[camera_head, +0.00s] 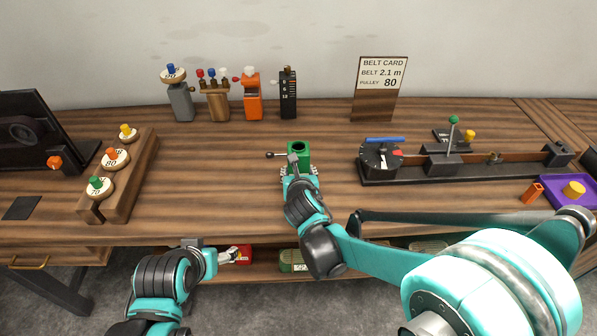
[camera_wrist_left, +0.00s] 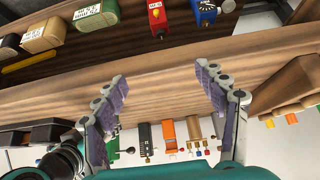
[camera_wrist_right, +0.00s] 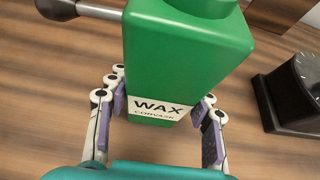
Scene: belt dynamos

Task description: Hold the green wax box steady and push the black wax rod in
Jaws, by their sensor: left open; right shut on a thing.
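The green wax box (camera_head: 299,150) stands on the workbench in the middle of the head view, with a dark round opening in its top. The black wax rod (camera_head: 270,155) sticks out of its left side, its knob end clear of the box. In the right wrist view the box (camera_wrist_right: 185,55) shows a WAX label, and the rod (camera_wrist_right: 98,11) is at the top left, partly cut off. My right gripper (camera_head: 298,173) is shut on the box, one finger on each side. My left gripper (camera_head: 229,256) is open and empty at the bench's front edge, away from the box.
Several small devices, including an orange one (camera_head: 252,100), stand along the back. A wooden rack (camera_head: 128,180) with round knobs is at the left. A black belt rig (camera_head: 460,168) fills the right. Items, including a red one (camera_head: 242,251), sit on the shelf below. Bench left of the box is clear.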

